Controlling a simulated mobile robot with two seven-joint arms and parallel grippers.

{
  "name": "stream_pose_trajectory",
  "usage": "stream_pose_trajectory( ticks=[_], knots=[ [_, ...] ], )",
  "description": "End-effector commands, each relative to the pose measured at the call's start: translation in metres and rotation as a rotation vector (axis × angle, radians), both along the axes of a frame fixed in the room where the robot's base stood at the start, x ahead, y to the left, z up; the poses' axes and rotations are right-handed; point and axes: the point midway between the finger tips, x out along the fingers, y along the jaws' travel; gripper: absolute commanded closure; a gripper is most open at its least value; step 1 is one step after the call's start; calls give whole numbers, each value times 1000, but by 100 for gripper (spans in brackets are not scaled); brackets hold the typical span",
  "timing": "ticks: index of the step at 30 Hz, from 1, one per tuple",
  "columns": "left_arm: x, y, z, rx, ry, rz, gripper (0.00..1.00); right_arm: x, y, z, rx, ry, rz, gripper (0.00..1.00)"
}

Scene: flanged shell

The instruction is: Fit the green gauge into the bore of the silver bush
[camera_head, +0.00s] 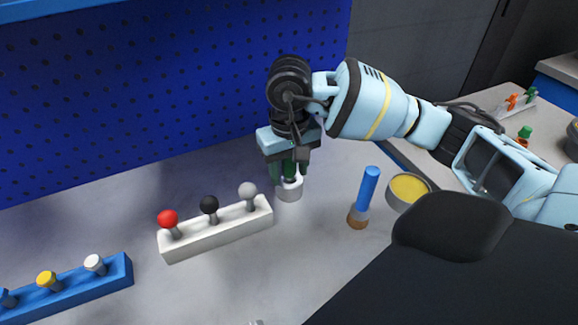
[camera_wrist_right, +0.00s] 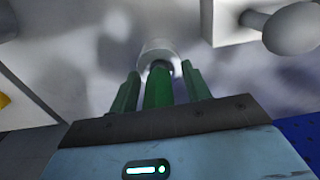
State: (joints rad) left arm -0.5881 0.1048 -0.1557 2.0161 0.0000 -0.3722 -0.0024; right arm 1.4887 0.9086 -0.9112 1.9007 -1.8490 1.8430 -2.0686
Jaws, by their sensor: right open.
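The green gauge (camera_wrist_right: 158,88) stands upright between the two fingers of my right gripper (camera_head: 289,172). The fingers are also greenish and stand apart on either side of it, with small gaps showing in the right wrist view (camera_wrist_right: 160,88). The gauge's lower end is at the bore of the silver bush (camera_head: 289,193), which stands on the grey table just below the fingertips. In the wrist view the bush (camera_wrist_right: 157,48) shows as a pale ring around the gauge's far end. How deep the gauge sits is hidden. My left gripper is not in view.
A white rack (camera_head: 218,237) with red, black and grey knobs lies close left of the bush. A blue rack (camera_head: 85,292) is further left. A blue rod on a brown base (camera_head: 367,190) and a yellow-filled tin (camera_head: 408,189) stand right. A blue pegboard (camera_head: 150,90) rises behind.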

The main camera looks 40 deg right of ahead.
Motion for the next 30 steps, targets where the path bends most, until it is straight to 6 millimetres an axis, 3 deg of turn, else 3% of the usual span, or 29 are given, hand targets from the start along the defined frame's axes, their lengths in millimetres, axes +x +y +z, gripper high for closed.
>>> stream_pose_trajectory(
  ticks=[9,13,21,30],
  knots=[
    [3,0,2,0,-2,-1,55,-1,-1,-3,-2,7,-1,51],
    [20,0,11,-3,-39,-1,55,0,0,24,-1,0,1,51],
    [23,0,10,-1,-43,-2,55,0,1,66,0,-1,0,51],
    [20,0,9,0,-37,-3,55,0,0,79,-1,0,0,51]
  ],
)
